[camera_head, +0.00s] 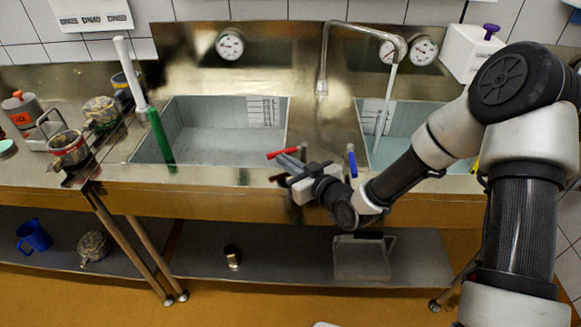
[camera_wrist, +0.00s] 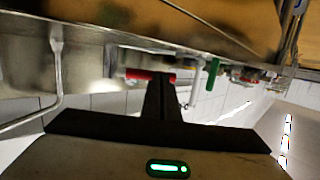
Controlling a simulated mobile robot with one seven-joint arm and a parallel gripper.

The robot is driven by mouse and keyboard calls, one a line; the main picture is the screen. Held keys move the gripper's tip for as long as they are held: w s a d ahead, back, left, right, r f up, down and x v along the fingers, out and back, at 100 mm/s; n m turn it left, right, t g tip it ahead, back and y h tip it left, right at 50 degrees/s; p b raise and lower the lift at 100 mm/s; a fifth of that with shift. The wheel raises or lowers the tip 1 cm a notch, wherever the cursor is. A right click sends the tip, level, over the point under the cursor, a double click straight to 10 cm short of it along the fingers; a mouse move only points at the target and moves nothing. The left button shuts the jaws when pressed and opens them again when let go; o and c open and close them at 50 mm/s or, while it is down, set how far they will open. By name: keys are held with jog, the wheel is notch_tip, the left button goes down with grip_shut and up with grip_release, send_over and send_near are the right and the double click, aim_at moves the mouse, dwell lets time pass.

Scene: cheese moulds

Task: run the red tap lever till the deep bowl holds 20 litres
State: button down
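The red tap lever (camera_head: 283,153) sticks out at the front rim between the two sink bowls and points left. It also shows in the wrist view (camera_wrist: 136,74), across my fingertips. My gripper (camera_head: 279,157) is at the lever, its fingers together (camera_wrist: 160,82); they seem to touch the lever rather than grip it. The tap spout (camera_head: 323,62) reaches over the right bowl (camera_head: 420,112), and a water stream falls into it. Bluish water stands there, and a marked scale shows on its back wall. My arm hides part of this bowl.
A blue lever (camera_head: 351,160) stands right of my gripper. Dial gauges (camera_head: 229,44) are on the back panel. Strainers and pots (camera_head: 68,147) stand at the left.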

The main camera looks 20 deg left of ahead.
jog(key=shift+w+a+b, duration=0.3)
jog(key=shift+a+b, duration=0.3)
jog(key=shift+b, duration=0.1)
jog(key=shift+w+a+b, duration=0.25)
jog(key=shift+a+b, duration=0.35)
jog(key=shift+b, duration=0.05)
